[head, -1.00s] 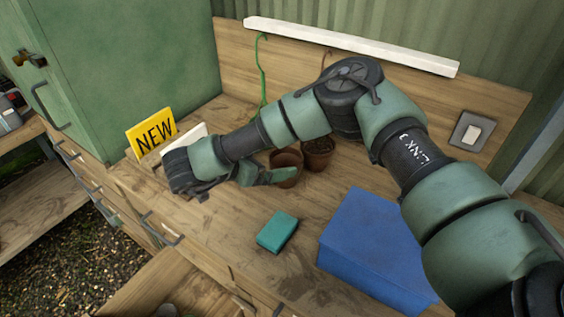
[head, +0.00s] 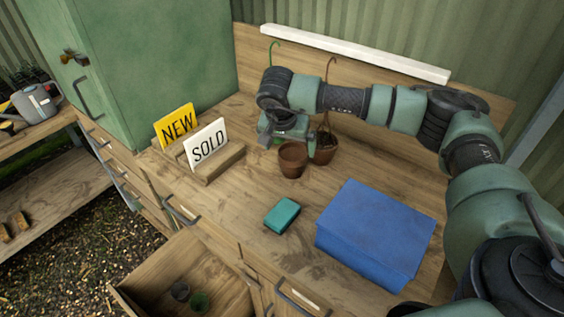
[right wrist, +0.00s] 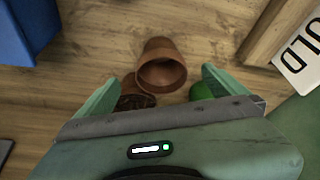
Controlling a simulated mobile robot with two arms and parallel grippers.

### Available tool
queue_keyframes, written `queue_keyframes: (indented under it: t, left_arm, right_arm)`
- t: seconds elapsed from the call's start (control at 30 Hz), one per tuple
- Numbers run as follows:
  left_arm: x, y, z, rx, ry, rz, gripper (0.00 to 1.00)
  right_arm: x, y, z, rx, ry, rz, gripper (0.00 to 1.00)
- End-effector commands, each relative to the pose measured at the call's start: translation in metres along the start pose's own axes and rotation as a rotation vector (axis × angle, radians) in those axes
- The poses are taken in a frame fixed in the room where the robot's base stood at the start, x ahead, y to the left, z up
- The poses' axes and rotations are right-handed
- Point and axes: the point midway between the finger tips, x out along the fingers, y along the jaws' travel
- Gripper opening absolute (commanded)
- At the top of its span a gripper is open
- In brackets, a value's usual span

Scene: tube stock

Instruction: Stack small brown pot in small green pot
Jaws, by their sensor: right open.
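A brown pot (head: 292,161) stands empty on the bench; it also shows in the right wrist view (right wrist: 161,70), in front of the fingers. A second brown pot (head: 325,152), with dark contents, stands right behind it; its plant hook rises beside it. My right gripper (head: 284,136) is open and empty, behind the empty brown pot. A green rounded thing (right wrist: 203,91) is partly hidden by a finger. My left gripper is out of view.
The drawer (head: 150,291) stands open at the bench front. A blue box (head: 375,230) and a teal block (head: 282,215) lie on the bench. NEW (head: 176,125) and SOLD (head: 207,145) signs stand at left, near a green cabinet (head: 150,60).

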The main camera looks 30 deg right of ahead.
Motion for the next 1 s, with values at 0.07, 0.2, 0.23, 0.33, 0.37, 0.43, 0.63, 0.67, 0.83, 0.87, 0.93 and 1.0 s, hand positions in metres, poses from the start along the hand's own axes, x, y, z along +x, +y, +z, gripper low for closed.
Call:
queue_keyframes:
  t: [0.07,0.2,0.23,0.33,0.37,0.43,0.63,0.67,0.83,0.87,0.93,1.0]
  left_arm:
    - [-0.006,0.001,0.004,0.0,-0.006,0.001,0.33]
    - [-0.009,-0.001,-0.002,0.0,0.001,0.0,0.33]
    - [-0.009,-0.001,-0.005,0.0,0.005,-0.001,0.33]
    - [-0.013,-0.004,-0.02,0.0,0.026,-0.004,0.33]
    - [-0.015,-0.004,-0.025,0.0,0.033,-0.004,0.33]
    - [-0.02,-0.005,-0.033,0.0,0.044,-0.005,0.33]
    - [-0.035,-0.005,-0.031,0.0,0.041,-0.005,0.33]
    - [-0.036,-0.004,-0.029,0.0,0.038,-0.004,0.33]
    - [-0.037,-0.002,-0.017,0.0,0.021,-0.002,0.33]
    - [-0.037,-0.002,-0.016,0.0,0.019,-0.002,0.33]
    - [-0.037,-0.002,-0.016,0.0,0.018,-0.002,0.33]
    - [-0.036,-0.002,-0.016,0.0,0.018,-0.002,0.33]
  right_arm:
    - [-0.002,0.012,-0.015,-0.012,0.005,-0.022,1.0]
    - [0.006,0.016,-0.022,-0.027,0.008,-0.035,1.0]
    - [0.009,0.015,-0.022,-0.027,0.009,-0.035,1.0]
    - [0.021,0.015,-0.022,-0.028,0.009,-0.034,1.0]
    - [0.023,0.014,-0.022,-0.028,0.009,-0.033,1.0]
    - [0.03,0.013,-0.023,-0.027,0.008,-0.033,1.0]
    - [0.061,0.009,-0.024,-0.026,0.008,-0.031,1.0]
    - [0.065,0.009,-0.024,-0.026,0.008,-0.033,1.0]
    - [0.076,0.009,-0.023,-0.027,0.01,-0.034,1.0]
    - [0.076,0.009,-0.023,-0.027,0.01,-0.034,1.0]
    - [0.076,0.009,-0.023,-0.026,0.01,-0.034,1.0]
    - [0.076,0.009,-0.023,-0.026,0.01,-0.034,1.0]
